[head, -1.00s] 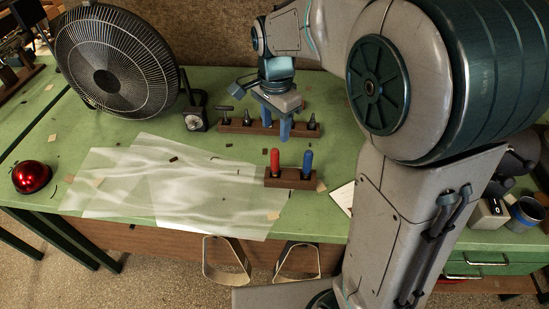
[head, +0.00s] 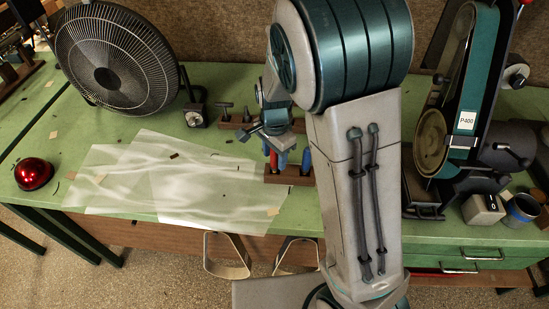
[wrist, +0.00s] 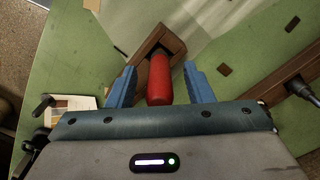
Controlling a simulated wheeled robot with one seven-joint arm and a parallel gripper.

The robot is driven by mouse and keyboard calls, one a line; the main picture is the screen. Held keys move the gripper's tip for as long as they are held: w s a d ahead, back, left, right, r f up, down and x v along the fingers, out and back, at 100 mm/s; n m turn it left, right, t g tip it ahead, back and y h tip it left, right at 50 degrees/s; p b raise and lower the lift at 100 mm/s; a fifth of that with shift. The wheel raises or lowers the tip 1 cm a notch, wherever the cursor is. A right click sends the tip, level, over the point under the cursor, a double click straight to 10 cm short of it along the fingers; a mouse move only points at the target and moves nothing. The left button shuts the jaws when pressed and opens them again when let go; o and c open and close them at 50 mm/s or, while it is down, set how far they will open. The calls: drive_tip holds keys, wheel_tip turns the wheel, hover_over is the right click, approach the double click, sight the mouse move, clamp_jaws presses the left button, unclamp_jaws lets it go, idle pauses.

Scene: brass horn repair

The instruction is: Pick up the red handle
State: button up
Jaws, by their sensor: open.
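The red handle (wrist: 159,80) stands upright in a small brown wooden block (wrist: 167,42). In the wrist view it lies between the two blue fingers of my gripper (wrist: 160,75), with a gap on each side. My gripper is open. In the head view the red handle (head: 273,161) is partly covered by my gripper, which is right over it. The wooden block (head: 288,178) also holds a blue handle (head: 306,160) to the right of the red one. The blue handle does not show clearly in the wrist view.
A rack (head: 230,123) with dark tools stands behind. A fan (head: 115,60) is at the back left, and a translucent sheet (head: 160,185) covers the bench to the left. A red dome (head: 32,174) sits far left. A belt sander (head: 462,120) stands right.

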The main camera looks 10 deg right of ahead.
drive_tip(key=shift+f, duration=0.2)
clamp_jaws()
drive_tip(key=shift+r, duration=0.2)
